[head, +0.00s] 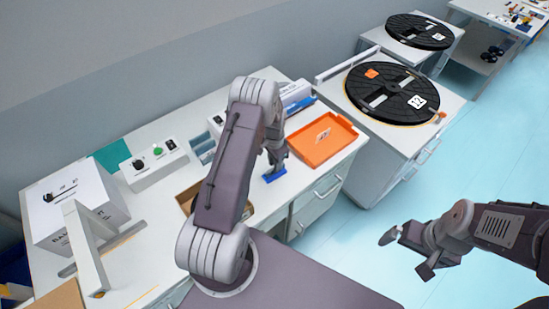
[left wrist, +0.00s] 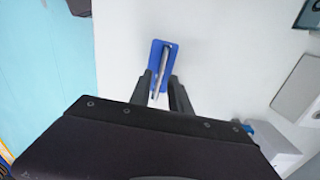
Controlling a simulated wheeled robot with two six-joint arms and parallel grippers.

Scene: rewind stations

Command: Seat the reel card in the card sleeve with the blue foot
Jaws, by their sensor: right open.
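The blue foot (head: 275,176) of the card sleeve rests on the white worktop in front of the orange tray. It also shows in the left wrist view as a blue plate (left wrist: 157,52). A thin grey-white upright piece (left wrist: 162,72) stands edge-on above it; I cannot tell sleeve from card there. My left gripper (left wrist: 162,80) is directly over the foot, its fingers on either side of this piece with narrow gaps. In the head view my left gripper (head: 274,158) is partly hidden by my arm. My right gripper (head: 405,252) is open and empty above the floor.
An orange tray (head: 340,151) with a small pale item lies right of the foot. A brown box (head: 187,198) is partly behind my left arm. A button box (head: 155,163), a white carton (head: 72,203) and a white stand (head: 86,250) are further left. Black reels (head: 375,112) lie on side cabinets.

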